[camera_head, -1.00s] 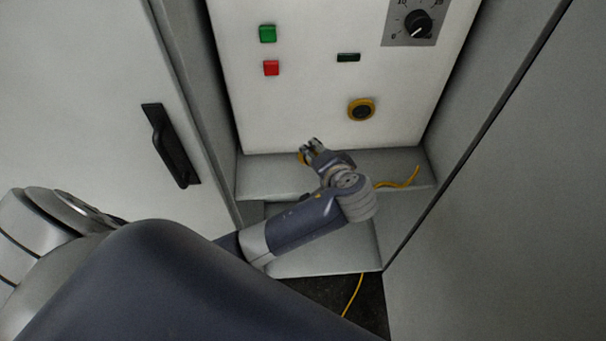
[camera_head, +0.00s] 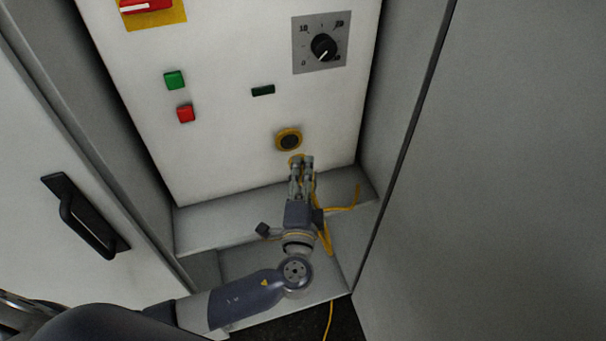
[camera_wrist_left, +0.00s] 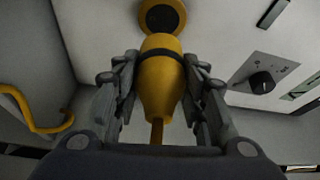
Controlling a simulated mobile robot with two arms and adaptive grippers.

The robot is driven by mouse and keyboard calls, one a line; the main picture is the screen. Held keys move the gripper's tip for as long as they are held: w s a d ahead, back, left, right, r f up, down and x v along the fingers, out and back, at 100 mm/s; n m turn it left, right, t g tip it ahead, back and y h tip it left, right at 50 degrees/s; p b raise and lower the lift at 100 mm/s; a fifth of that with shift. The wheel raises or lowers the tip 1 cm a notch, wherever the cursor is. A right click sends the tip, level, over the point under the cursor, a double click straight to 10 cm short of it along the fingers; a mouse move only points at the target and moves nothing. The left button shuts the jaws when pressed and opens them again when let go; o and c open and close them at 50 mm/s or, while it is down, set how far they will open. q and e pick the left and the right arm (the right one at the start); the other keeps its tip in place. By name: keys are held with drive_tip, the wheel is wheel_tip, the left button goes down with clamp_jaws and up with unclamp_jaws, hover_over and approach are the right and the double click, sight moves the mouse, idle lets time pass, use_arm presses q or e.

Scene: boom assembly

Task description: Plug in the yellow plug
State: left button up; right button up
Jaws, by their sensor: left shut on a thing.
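The yellow plug (camera_wrist_left: 160,84), with a dark band and a yellow cable at its rear, is between the fingers of my left gripper (camera_wrist_left: 160,78) in the left wrist view. The left gripper (camera_head: 302,163) is shut on it, and in the head view the fingers hide most of the plug. The round yellow socket (camera_head: 289,139) with a dark centre is on the white panel, just above the fingertips. In the left wrist view the socket (camera_wrist_left: 162,16) is straight ahead of the plug's front end. I cannot tell whether the two touch. My right gripper is not in view.
The yellow cable (camera_head: 345,207) lies across the ledge below the panel and hangs down. The panel carries a green button (camera_head: 174,80), a red button (camera_head: 186,114) and a dial (camera_head: 323,46). A door with a black handle (camera_head: 85,217) is at left; a grey wall stands at right.

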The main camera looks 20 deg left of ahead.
use_arm(q)
drive_tip(key=shift+w+a+r, duration=0.1)
drive_tip(key=shift+w+a, duration=0.55)
drive_tip(key=shift+w, duration=0.35)
drive_tip(key=shift+w+a, duration=0.5)
drive_tip(key=shift+w, duration=0.25)
drive_tip(key=shift+w+a, duration=0.45)
drive_tip(key=shift+w, duration=0.25)
drive_tip(key=shift+b, duration=0.6)
idle(0.4)
drive_tip(key=shift+w+a, duration=0.3)
drive_tip(key=shift+w, duration=0.1)
idle(0.5)
drive_tip(key=o, duration=1.4)
